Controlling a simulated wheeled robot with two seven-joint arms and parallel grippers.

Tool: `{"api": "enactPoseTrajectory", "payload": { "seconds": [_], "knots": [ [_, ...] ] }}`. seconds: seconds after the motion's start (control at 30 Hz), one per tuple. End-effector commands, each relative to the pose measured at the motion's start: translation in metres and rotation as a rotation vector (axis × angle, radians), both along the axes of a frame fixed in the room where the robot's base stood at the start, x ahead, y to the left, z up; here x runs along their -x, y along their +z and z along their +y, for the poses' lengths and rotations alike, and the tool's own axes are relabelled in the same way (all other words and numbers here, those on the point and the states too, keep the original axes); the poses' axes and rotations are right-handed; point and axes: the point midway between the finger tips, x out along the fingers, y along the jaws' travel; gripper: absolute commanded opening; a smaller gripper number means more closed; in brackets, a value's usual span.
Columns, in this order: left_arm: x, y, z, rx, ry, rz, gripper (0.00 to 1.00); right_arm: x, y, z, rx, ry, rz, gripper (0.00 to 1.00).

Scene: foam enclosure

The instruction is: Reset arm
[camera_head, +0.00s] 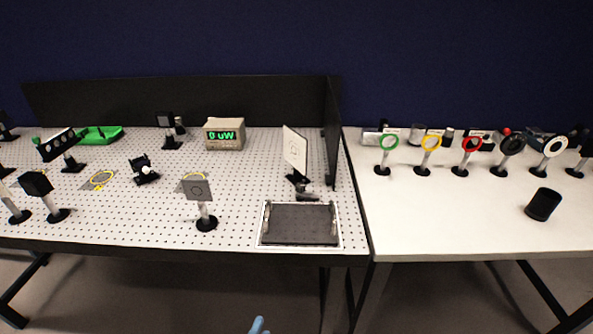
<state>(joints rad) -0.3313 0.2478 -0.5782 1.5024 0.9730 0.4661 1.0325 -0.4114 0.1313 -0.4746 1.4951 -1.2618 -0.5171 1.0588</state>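Neither of my arms can be made out for certain in the head view. A small light-blue tip (258,325) pokes up at the bottom edge, left of the middle, in front of the tables. It may be part of my own arm or gripper, but I cannot tell which. No gripper fingers show clearly, and nothing is seen held.
A perforated optical table (110,222) holds several mounts, a power meter (224,134) reading "0 uW", a green tray (99,134) and a dark tray (300,224). Black panels (200,98) stand behind.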

Motion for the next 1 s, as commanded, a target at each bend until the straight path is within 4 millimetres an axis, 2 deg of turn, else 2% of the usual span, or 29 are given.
{"api": "enactPoseTrajectory", "payload": {
  "seconds": [0.03, 0.07, 0.1, 0.17, 0.2, 0.27, 0.3, 0.4, 0.5, 0.6, 1.0],
  "knots": [
    [0.006, -0.024, 0.003, -0.146, -0.048, 0.032, 0.47, 0.013, -0.024, -0.008, 0.013, 0.0, 0.085, 0.47],
    [0.011, -0.041, 0.005, -0.256, -0.089, 0.055, 0.47, 0.024, -0.04, -0.013, 0.019, 0.002, 0.145, 0.47],
    [0.021, -0.068, 0.01, -0.417, -0.158, 0.097, 0.47, 0.041, -0.063, -0.02, 0.022, 0.001, 0.234, 0.47],
    [0.044, -0.112, 0.022, -0.673, -0.293, 0.173, 0.47, 0.071, -0.096, -0.03, 0.017, -0.001, 0.371, 0.47],
    [0.065, -0.143, 0.032, -0.843, -0.406, 0.235, 0.47, 0.094, -0.115, -0.037, 0.003, -0.008, 0.462, 0.47],
    [0.105, -0.186, 0.05, -1.071, -0.604, 0.335, 0.47, 0.129, -0.139, -0.046, -0.026, -0.025, 0.584, 0.47],
    [0.134, -0.209, 0.062, -1.192, -0.743, 0.394, 0.47, 0.15, -0.15, -0.05, -0.047, -0.039, 0.649, 0.47],
    [0.201, -0.245, 0.087, -1.385, -1.069, 0.505, 0.47, 0.192, -0.167, -0.057, -0.1, -0.084, 0.763, 0.47],
    [0.248, -0.259, 0.102, -1.467, -1.303, 0.561, 0.47, 0.216, -0.174, -0.06, -0.134, -0.118, 0.821, 0.47],
    [0.269, -0.263, 0.109, -1.492, -1.415, 0.579, 0.47, 0.227, -0.177, -0.062, -0.148, -0.135, 0.846, 0.47],
    [0.271, -0.263, 0.11, -1.497, -1.43, 0.578, 0.47, 0.228, -0.177, -0.062, -0.149, -0.135, 0.848, 0.47]
  ]
}}
